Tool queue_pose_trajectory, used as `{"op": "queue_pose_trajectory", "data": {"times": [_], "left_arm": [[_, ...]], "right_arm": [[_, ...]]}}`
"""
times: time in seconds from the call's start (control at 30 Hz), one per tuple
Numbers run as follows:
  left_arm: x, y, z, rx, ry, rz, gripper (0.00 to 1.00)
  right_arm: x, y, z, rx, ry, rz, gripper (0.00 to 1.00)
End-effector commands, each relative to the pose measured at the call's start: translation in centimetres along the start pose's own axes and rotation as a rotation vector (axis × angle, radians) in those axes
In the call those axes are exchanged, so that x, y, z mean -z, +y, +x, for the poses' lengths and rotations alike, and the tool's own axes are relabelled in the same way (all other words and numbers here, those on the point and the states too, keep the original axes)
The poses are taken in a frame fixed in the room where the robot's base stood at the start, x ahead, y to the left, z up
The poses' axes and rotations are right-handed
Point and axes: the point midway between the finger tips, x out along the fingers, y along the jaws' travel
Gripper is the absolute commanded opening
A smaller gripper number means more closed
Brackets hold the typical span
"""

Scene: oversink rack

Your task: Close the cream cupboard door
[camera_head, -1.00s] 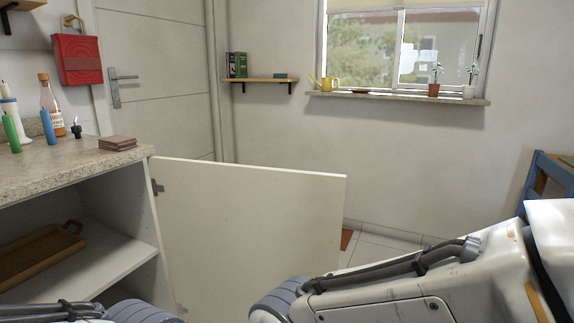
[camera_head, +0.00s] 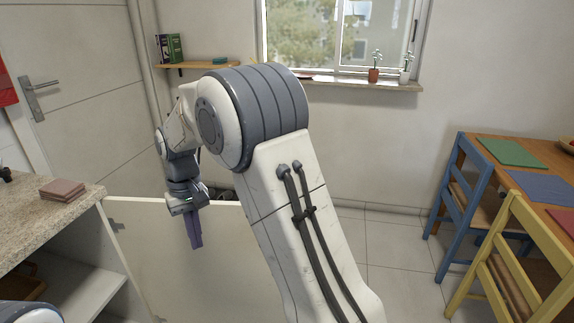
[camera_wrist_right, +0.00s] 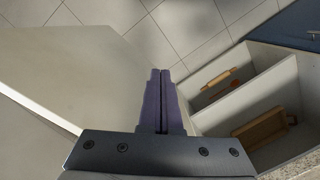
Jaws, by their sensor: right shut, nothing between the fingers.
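The cream cupboard door (camera_head: 165,250) stands wide open, hinged at the right side of the cupboard (camera_head: 85,290). My right arm crosses in front of its far end. My right gripper (camera_head: 196,246) points down in front of the door's face, with its fingertips below the top edge. Its purple fingers are shut and empty. In the right wrist view the fingers (camera_wrist_right: 160,72) lie between the door (camera_wrist_right: 60,75) on the left and the open cupboard (camera_wrist_right: 285,85) on the right. I cannot tell whether they touch the door. My left gripper is out of view.
The stone counter (camera_head: 25,230) carries brown coasters (camera_head: 63,190). A wooden tray (camera_wrist_right: 260,130) lies inside the cupboard. A blue chair (camera_head: 437,225), a yellow chair (camera_head: 530,232) and a table (camera_head: 480,157) stand at the right. Tiled floor (camera_head: 385,255) is free between them and the door.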

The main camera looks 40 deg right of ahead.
Motion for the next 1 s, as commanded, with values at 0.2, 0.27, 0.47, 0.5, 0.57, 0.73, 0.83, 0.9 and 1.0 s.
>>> {"op": "queue_pose_trajectory", "data": {"times": [0.2,0.27,0.47,0.5,0.57,0.73,0.83,0.9,1.0], "left_arm": [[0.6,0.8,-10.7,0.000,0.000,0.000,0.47],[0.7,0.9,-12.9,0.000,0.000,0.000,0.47],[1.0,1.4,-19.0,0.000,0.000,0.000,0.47],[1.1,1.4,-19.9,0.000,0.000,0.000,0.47],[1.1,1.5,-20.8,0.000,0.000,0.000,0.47],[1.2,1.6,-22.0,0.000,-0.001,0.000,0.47],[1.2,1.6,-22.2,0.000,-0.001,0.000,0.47],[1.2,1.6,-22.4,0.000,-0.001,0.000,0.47],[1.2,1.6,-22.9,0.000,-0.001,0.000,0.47]], "right_arm": [[5.8,11.6,-7.2,0.019,-0.050,0.267,0.00],[6.5,15.0,-8.3,0.026,-0.063,0.336,0.00],[6.3,25.4,-10.1,0.050,-0.102,0.534,0.00],[6.0,26.9,-10.2,0.055,-0.108,0.564,0.00],[5.5,28.8,-10.2,0.060,-0.115,0.601,0.00],[4.6,31.7,-9.9,0.069,-0.125,0.658,0.00],[4.4,32.1,-9.2,0.071,-0.129,0.666,0.00],[4.3,32.0,-8.4,0.071,-0.129,0.666,0.00],[4.1,31.7,-6.9,0.071,-0.131,0.665,0.00]]}}
